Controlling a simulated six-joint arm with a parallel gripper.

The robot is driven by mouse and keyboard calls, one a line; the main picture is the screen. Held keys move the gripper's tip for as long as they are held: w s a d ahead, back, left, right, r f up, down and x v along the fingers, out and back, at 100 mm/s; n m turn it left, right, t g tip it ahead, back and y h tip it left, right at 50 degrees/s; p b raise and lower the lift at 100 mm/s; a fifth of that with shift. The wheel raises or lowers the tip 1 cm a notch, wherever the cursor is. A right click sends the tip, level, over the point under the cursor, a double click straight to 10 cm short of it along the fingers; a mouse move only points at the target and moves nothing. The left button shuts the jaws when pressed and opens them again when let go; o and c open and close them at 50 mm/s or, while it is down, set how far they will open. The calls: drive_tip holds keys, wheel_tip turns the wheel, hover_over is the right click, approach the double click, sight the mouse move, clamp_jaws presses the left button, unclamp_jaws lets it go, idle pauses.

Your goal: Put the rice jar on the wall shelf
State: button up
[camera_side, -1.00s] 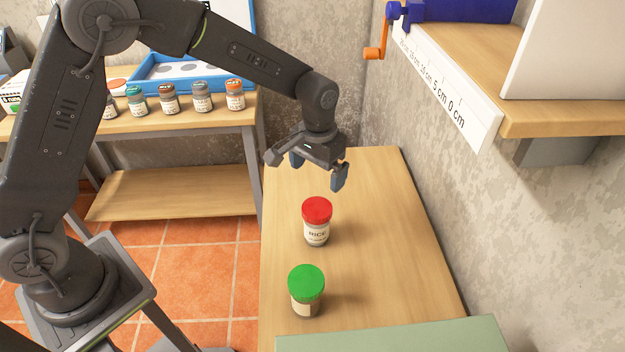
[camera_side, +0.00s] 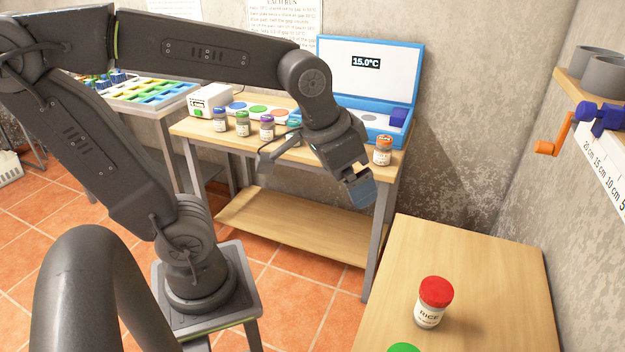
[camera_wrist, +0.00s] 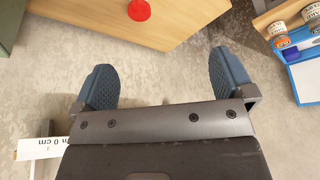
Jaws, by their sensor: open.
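The rice jar (camera_side: 431,304) stands upright on the wooden table (camera_side: 495,265), with a red lid and a white label reading RICE. In the wrist view only its red lid (camera_wrist: 139,10) shows, at the top edge. My gripper (camera_side: 358,188) is open and empty, up and left of the jar in the side view, apart from it. Both blue finger pads (camera_wrist: 165,78) show in the wrist view with nothing between them. The wall shelf (camera_side: 571,84) is cut off at the right edge of the side view, with a centimetre scale (camera_side: 598,172) along its front.
A green-lidded jar (camera_side: 404,347) is at the bottom edge, mostly cut off. Grey cylinders (camera_side: 604,72) stand on the shelf, and an orange crank (camera_side: 552,135) sticks out from it. The bench (camera_side: 375,170) behind holds several small jars and a blue case reading 15.0°C (camera_side: 368,62).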

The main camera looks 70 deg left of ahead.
drive_tip(key=shift+t, duration=0.6)
drive_tip(key=s, duration=0.2)
drive_tip(key=s+a, duration=0.1)
drive_tip(key=s, duration=0.2)
drive_tip(key=shift+f, duration=0.2)
drive_tip(key=shift+c, duration=0.2)
drive_tip(key=shift+s+f, duration=0.1)
drive_tip(key=shift+s, duration=0.05)
drive_tip(key=shift+c, duration=0.6)
